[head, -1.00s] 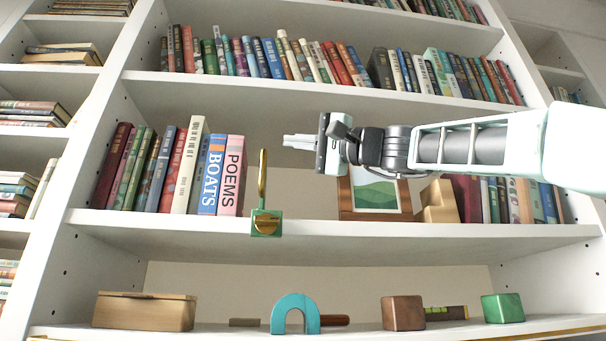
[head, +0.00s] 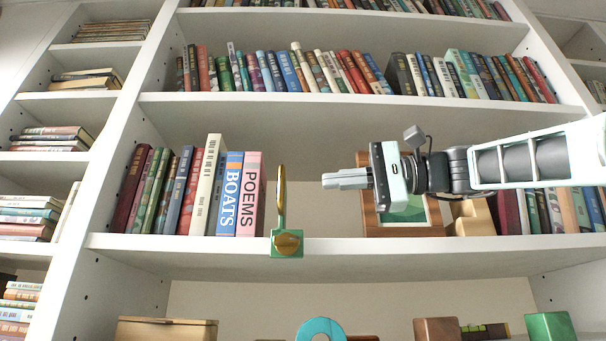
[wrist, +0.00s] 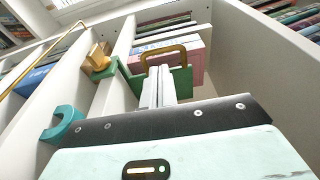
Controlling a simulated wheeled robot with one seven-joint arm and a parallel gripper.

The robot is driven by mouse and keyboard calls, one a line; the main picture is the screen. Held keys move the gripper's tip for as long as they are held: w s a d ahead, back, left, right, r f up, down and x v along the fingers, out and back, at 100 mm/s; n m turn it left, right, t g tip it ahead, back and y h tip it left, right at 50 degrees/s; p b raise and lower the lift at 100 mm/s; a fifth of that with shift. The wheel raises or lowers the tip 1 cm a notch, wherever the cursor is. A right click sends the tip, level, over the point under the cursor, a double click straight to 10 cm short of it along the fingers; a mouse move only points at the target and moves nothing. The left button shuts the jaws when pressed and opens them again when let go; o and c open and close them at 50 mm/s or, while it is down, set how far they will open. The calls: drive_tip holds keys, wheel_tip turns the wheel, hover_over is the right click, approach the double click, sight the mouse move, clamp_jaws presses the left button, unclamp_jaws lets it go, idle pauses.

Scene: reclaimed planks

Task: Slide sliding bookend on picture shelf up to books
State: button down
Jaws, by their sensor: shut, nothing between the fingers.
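The sliding bookend (head: 287,243) is green, with a brass knob at the shelf's front edge and a tall brass loop. It stands upright just right of the pink POEMS book (head: 251,195), with a narrow gap between them. The wrist view shows its green plate (wrist: 181,80), brass loop and knob block in front of the pink book (wrist: 195,60). The books (head: 185,190) lean in a row at the left of the picture shelf (head: 340,247). My gripper (head: 325,181) is shut and empty, right of the bookend and apart from it. Its fingertips (wrist: 161,70) point toward the plate.
A framed green picture (head: 405,210) and a wooden block (head: 472,216) stand behind and below my arm, with more books at the right. The shelf between bookend and picture is clear. A teal arch (head: 320,330) and boxes sit on the shelf below.

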sight(282, 183)
drive_tip(key=p+x, duration=0.2)
drive_tip(key=x, duration=0.4)
drive_tip(key=shift+a+p, duration=0.2)
drive_tip(key=shift+p, duration=0.1)
drive_tip(key=shift+w, duration=0.1)
drive_tip(key=x, duration=0.3)
drive_tip(key=shift+s+a, duration=0.3)
drive_tip(key=shift+a, duration=0.1)
drive_tip(key=shift+d, duration=0.1)
